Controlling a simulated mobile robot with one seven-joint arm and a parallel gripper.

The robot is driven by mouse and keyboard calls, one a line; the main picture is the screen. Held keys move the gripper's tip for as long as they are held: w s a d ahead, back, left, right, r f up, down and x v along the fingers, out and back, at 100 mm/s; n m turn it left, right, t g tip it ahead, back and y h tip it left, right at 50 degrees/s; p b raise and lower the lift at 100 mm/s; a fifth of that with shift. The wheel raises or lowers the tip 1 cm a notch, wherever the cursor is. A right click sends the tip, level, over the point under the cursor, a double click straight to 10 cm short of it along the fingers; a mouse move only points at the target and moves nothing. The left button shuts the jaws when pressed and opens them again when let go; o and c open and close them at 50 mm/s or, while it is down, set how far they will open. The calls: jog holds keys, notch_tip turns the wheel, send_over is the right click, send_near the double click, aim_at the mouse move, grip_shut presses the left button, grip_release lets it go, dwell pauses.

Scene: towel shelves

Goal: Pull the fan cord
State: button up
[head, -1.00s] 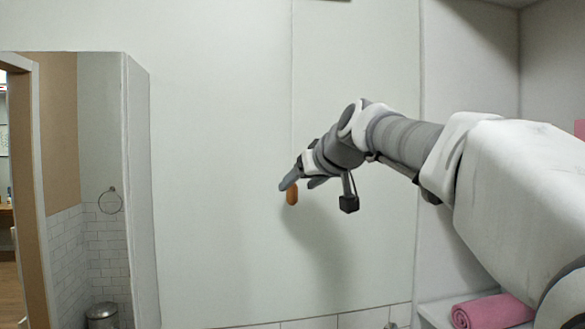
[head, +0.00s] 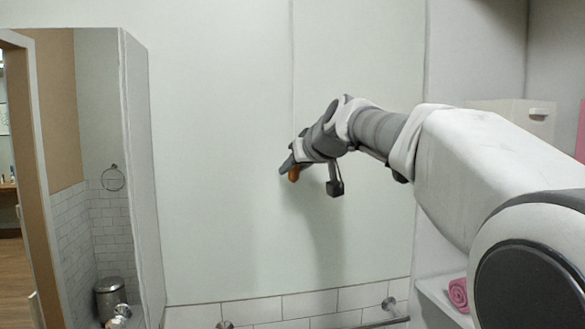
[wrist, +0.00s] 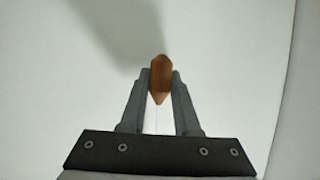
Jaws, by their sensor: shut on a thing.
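The fan cord (head: 292,80) is a thin line hanging down the pale wall from the top of the head view. Its orange-brown wooden pull (head: 294,174) is at the lower end, at my gripper (head: 289,168). In the wrist view the pull (wrist: 160,78) sits between the two grey fingertips of my gripper (wrist: 160,88), which are shut on it. A thin white piece of cord (wrist: 151,115) shows between the fingers below the pull. The fan itself is out of view.
A pale wall (head: 220,150) stands behind my gripper, with white tiles (head: 310,304) and a metal rail (head: 385,322) low down. A pink rolled towel (head: 459,294) lies on a shelf at the lower right. A mirror with a doorway is at the left.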

grip_shut()
jog(key=shift+f+b, duration=0.6)
jog(key=o, duration=0.9)
grip_release()
jog(key=shift+s+r, duration=0.1)
jog(key=b+v, duration=0.2)
jog(key=v, duration=1.5)
jog(key=shift+s, duration=0.1)
